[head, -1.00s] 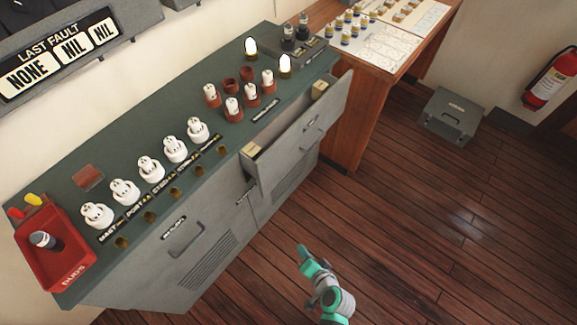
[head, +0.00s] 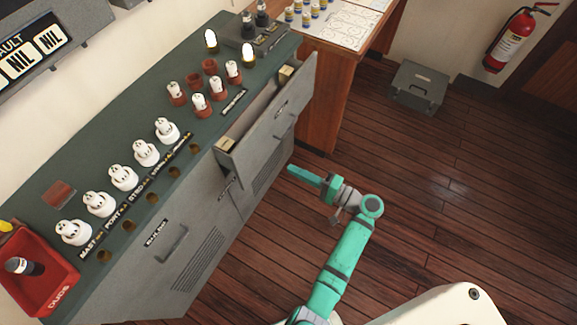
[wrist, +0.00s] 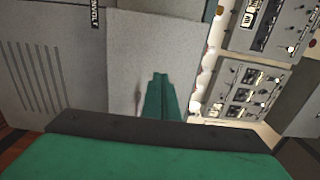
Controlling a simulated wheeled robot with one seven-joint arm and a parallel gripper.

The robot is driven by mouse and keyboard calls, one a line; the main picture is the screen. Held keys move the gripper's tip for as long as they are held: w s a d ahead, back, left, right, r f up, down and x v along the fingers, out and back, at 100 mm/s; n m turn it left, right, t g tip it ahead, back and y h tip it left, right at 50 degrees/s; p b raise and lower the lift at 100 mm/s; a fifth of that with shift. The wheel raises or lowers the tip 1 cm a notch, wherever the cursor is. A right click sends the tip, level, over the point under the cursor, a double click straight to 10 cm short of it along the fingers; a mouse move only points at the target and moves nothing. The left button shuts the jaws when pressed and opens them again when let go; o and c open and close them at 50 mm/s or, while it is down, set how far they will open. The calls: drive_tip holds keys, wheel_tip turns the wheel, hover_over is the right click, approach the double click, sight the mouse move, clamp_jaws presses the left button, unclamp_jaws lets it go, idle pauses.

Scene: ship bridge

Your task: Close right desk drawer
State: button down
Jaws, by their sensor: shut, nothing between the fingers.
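The right desk drawer (head: 268,128) is pulled out from the grey desk with the green top (head: 140,90). Its light grey front has a small handle (head: 281,108), and the open gap behind the front shows from above. In the wrist view a light grey panel, which looks like the drawer front (wrist: 135,50), lies ahead of the fingers. My gripper (head: 290,169) is shut and empty, with its green fingers together, to the right of and below the drawer front in the head view. It looks apart from the drawer. The fingers also show in the wrist view (wrist: 158,82).
White sockets and red-based bulbs stand on the desk top. A red tray (head: 45,285) is at its near left end. A wooden table (head: 325,100) adjoins the far end. A grey case (head: 418,88) sits on the floor.

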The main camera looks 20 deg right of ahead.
sight(256, 151)
drive_tip(key=x, duration=1.2)
drive_tip(key=shift+w+a, duration=0.1)
drive_tip(key=shift+a, duration=0.05)
